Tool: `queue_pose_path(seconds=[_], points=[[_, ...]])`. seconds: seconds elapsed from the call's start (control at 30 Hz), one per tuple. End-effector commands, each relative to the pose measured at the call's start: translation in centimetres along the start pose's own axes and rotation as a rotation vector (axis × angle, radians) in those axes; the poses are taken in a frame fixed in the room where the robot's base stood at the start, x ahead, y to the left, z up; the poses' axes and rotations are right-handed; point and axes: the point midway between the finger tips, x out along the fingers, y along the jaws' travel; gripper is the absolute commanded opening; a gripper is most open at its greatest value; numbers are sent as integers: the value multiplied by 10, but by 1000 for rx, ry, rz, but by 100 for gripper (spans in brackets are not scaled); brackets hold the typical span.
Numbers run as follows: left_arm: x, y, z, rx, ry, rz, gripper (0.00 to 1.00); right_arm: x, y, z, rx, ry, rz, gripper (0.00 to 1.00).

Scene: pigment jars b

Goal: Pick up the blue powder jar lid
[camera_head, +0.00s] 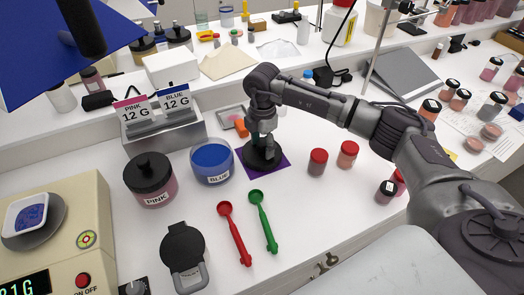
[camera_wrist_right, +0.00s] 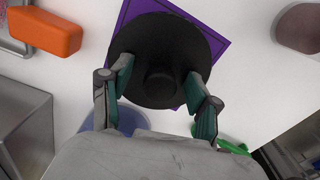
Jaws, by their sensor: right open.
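The black blue powder jar lid (camera_head: 256,160) lies on a purple square mat (camera_head: 280,165), right of the open, lidless BLUE jar (camera_head: 212,162) of blue powder. My right gripper (camera_head: 263,143) points down over the lid. In the right wrist view the lid (camera_wrist_right: 160,30) fills the upper middle, with its round knob toward me. The right gripper's green-padded fingers (camera_wrist_right: 161,82) are open, one on each side of the knob, over the lid's near part. I cannot tell whether they touch it. My left gripper is not in view.
The PINK jar (camera_head: 151,180) stands lidded at left. A red spoon (camera_head: 234,233) and a green spoon (camera_head: 264,221) lie in front. Red-capped jars (camera_head: 318,161) stand to the right. An orange block (camera_head: 241,127) lies behind the lid, and a scale (camera_head: 60,240) stands at far left.

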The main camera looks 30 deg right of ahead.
Motion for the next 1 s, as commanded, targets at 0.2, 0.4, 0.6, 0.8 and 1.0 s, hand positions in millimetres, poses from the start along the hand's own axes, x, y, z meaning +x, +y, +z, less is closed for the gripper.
queue_pose_path(seconds=[0.2,0.4,0.6,0.8,1.0], points=[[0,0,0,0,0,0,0,0,0,0,-1,0,0,50],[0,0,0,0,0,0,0,0,0,0,-1,1,0,16],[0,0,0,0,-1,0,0,0,0,0,-1,1,0,0],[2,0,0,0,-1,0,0,-2,0,0,-1,1,1,0],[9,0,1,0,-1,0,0,-17,1,0,-2,1,5,0]])
